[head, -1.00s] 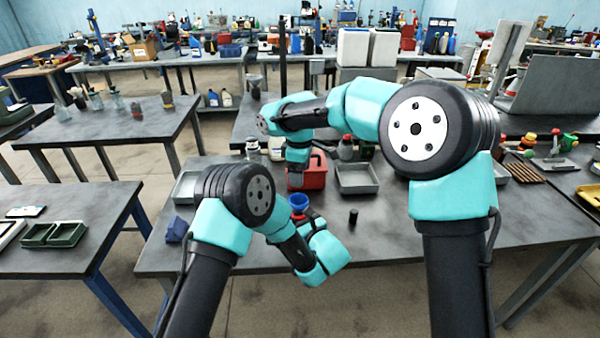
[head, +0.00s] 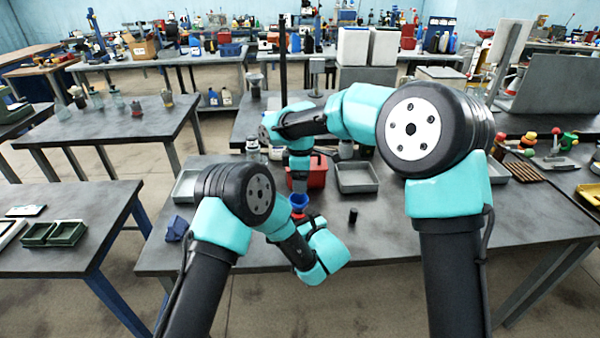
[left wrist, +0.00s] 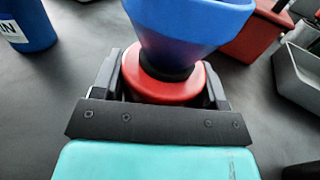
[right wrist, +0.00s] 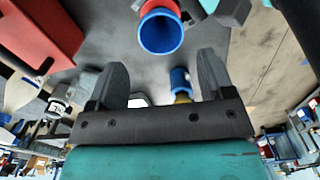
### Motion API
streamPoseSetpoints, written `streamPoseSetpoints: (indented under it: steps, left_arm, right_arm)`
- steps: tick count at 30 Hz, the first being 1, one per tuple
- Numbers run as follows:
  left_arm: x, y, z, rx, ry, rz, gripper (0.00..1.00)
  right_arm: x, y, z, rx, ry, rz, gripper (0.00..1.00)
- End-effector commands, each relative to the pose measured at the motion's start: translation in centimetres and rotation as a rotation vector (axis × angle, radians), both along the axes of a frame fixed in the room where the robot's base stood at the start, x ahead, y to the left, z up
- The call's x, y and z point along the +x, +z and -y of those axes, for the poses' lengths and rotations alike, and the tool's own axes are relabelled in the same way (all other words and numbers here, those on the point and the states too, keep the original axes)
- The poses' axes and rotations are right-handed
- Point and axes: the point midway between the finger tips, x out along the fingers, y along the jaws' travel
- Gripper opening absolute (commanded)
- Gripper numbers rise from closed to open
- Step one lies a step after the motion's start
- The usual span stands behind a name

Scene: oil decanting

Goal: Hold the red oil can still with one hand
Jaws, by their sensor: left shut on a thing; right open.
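The red oil can (left wrist: 165,88) sits between the fingers of my left gripper (left wrist: 160,75), which is shut on it. A blue funnel (left wrist: 188,25) stands in the can's top. In the head view the funnel (head: 299,200) shows beside my left wrist, which hides most of the can. My right gripper (right wrist: 160,82) is open with nothing between its fingers. In the head view it hangs in front of the red box (head: 317,172), behind the funnel. The right wrist view shows a round blue rim with red behind it (right wrist: 160,34), apparently the funnel and can.
A grey tray (head: 357,190) lies right of the red box, and another grey tray (head: 178,188) lies to the left. A small black cylinder (head: 353,215) stands to the right of the can. A blue cloth-like item (head: 177,229) lies at the left. The table's front right is clear.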

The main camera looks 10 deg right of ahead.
Motion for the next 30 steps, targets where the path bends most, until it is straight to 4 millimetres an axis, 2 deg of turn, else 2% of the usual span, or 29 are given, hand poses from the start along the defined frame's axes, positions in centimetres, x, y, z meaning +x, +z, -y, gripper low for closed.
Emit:
streamPoseSetpoints:
  steps: [12,18,23,30]
  left_arm:
    - [0.0,0.0,0.0,0.000,0.000,0.000,0.24]
    - [0.0,0.0,0.0,0.000,0.000,0.000,0.24]
    - [0.0,0.0,0.0,0.000,0.000,0.000,0.24]
    - [0.0,0.0,0.0,0.000,0.000,0.000,0.24]
  right_arm:
    - [-0.1,-6.5,0.0,-0.002,0.000,-0.003,0.75]
    - [0.0,-8.9,0.0,-0.001,0.000,-0.002,0.75]
    - [0.0,-9.7,0.0,-0.001,0.000,-0.001,0.75]
    - [0.0,-9.7,0.0,0.000,0.000,0.000,0.75]
